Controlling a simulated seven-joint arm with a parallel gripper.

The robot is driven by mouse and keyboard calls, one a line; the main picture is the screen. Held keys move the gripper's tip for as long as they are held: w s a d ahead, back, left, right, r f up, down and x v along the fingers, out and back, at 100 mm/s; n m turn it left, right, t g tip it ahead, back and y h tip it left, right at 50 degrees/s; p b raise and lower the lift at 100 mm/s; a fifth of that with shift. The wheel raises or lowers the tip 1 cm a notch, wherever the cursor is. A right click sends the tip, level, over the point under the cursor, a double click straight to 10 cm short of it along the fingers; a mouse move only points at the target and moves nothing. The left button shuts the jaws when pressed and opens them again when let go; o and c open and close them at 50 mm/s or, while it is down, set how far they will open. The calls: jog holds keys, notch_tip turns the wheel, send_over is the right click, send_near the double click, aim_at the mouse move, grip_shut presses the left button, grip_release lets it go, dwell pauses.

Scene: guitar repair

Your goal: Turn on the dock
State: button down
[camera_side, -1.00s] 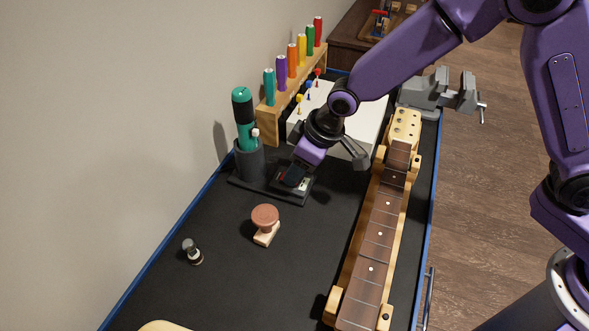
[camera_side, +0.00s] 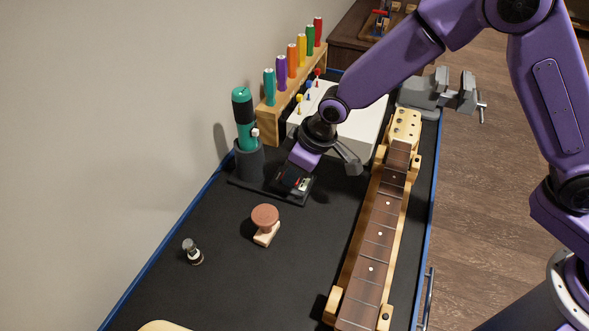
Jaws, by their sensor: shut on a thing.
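The dock (camera_side: 258,186) is a flat black base at the left side of the bench mat. At the dock's right end is a small switch panel (camera_side: 304,184) with pale and red marks. My gripper (camera_side: 290,178) points down at this panel and is shut on the switch there. Its fingertips and the switch lever are dark and partly hidden, so the lever's position cannot be told.
A guitar neck (camera_side: 380,225) lies in wooden supports to the right. Behind stand a white box (camera_side: 365,122), a rack of coloured-handled tools (camera_side: 268,118) and a grey vise (camera_side: 425,92). A brown-topped knob (camera_side: 265,217) and a small metal-topped piece (camera_side: 192,252) stand in front.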

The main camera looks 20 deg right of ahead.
jog(key=shift+w+a+g+h, duration=0.15)
jog(key=shift+g+h, duration=0.4)
jog(key=shift+w+a+g+h, duration=0.15)
jog(key=shift+g+h, duration=0.4)
jog(key=c, duration=1)
grip_release()
jog(key=shift+o, duration=0.2)
jog(key=shift+r, duration=0.1)
notch_tip(320, 180, up, 17)
jog(key=s+d, duration=0.1)
jog(key=shift+r, duration=0.15)
jog(key=shift+s+d, duration=0.15)
